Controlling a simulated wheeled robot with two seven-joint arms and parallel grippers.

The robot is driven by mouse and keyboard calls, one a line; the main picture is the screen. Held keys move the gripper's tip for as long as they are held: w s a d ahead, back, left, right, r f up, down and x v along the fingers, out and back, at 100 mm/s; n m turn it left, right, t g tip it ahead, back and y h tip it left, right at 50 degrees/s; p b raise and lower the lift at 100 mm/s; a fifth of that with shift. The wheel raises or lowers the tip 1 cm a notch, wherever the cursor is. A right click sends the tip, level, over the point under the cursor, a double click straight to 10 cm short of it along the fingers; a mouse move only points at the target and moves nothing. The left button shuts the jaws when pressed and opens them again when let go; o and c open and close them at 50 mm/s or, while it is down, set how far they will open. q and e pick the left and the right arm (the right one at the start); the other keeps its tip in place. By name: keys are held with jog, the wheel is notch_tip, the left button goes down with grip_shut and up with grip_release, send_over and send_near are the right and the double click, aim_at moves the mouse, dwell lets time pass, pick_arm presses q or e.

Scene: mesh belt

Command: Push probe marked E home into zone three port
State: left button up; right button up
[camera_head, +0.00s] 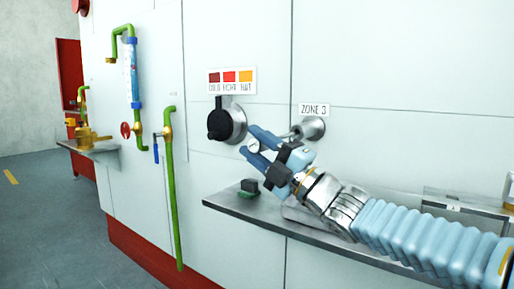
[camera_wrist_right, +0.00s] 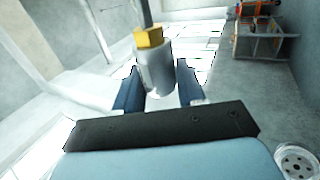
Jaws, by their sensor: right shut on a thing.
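The zone three port (camera_head: 313,127) is a round metal fitting on the white wall panel, under the "ZONE 3" label (camera_head: 313,109). My right gripper (camera_head: 249,142) is just left of the port, its blue fingers shut on the probe (camera_head: 254,146). In the right wrist view, the probe (camera_wrist_right: 156,68) shows a grey cylinder, a brass hex collar and a dark rod running up out of frame. A thin grey rod reaches the port's mouth in the head view; how deep it sits is unclear. No letter E is legible. My left gripper is not in view.
A metal shelf (camera_head: 233,206) runs along the wall below, with a small dark green block (camera_head: 249,188) on it. A black knob (camera_head: 221,124) on a round metal mount is left of the port, under a colour-marked label (camera_head: 231,81). Green pipes (camera_head: 170,190) stand farther left.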

aim_at(285, 137)
jog(key=shift+w+d+r, duration=0.1)
jog(key=shift+w+d, duration=0.1)
jog(key=shift+w, duration=0.05)
dwell(0.3)
jog(key=shift+w+d+p, duration=0.85)
jog(key=shift+w+d, duration=0.15)
jog(key=shift+w, duration=0.4)
jog(key=shift+w+d+p, duration=0.85)
jog(key=shift+w+d, duration=0.2)
jog(key=shift+w, duration=0.35)
jog(key=shift+w+d+p, duration=0.85)
jog(key=shift+w+d, duration=0.15)
jog(key=shift+w, duration=0.4)
jog(key=o, duration=1.2)
jog(key=shift+s, duration=0.1)
